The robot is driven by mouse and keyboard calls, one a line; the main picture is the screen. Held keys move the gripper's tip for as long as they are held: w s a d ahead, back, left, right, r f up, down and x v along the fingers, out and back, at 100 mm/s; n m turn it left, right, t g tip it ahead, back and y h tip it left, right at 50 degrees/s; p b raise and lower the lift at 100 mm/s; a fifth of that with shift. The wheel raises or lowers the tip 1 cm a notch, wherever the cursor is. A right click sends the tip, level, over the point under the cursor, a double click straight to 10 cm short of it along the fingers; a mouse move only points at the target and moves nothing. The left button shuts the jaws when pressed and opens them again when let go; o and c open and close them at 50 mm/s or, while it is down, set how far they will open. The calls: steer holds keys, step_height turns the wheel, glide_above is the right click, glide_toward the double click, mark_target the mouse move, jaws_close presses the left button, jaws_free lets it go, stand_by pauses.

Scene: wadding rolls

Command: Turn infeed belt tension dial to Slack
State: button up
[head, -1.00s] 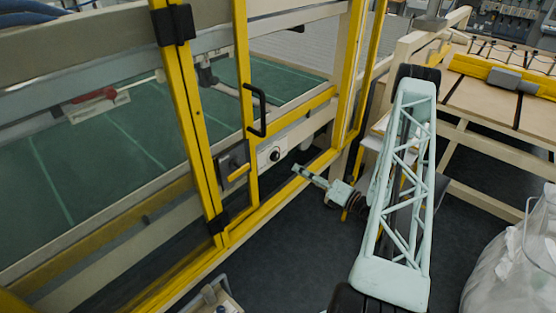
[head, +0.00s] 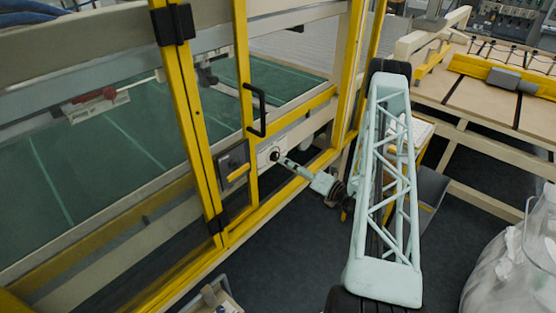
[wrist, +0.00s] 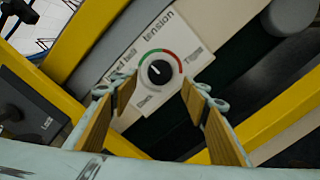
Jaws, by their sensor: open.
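The infeed belt tension dial (wrist: 158,71) is a round black knob with a white pointer mark on a pale panel (wrist: 205,20). A coloured arc, green then red, runs around it, with small labels at either end. In the wrist view the pointer is toward the upper left, short of the arc's green part. My gripper (wrist: 158,98) is open, its two wood-coloured fingers on either side of the dial's lower edge in the picture. I cannot tell whether they touch it. In the head view my gripper (head: 282,160) is at the panel and partly covers the dial (head: 274,156).
Yellow frame bars (wrist: 272,118) surround the panel closely. Dark floor (head: 270,250) lies open below.

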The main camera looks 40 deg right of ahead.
mark_target(277, 158)
steer(key=shift+w+a, duration=0.2)
steer(key=shift+w, duration=1.35)
steer(key=shift+w+a, duration=0.2)
steer(key=shift+w, duration=1.3)
steer(key=c, duration=0.8)
